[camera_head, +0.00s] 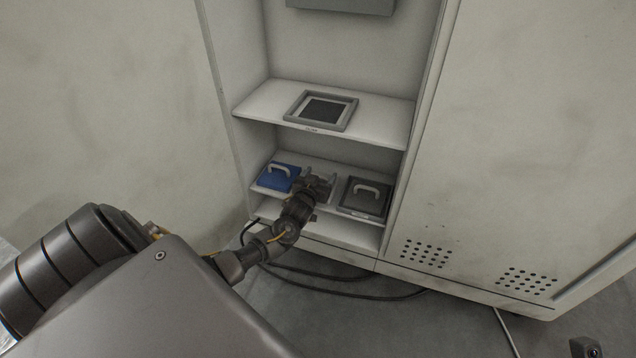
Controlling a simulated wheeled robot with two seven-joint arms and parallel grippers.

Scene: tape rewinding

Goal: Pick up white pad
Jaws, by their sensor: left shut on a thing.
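My left gripper (322,181) reaches into the lower shelf of the cabinet, between a blue pad and a dark grey pad. It is shut on the white pad (327,200), which is mostly hidden behind the gripper and wrist; only pale parts show around them. How the fingers sit on its handle is too small to tell. I cannot tell whether the pad rests on the shelf or is lifted. My right gripper is not in view.
The blue pad (274,180) with a white handle stands close on the left, the dark grey pad (359,203) with a pale handle close on the right. The upper shelf (262,107) above holds a grey-framed tray (345,124). Cabinet walls bound both sides. Dark cables (345,293) lie on the floor.

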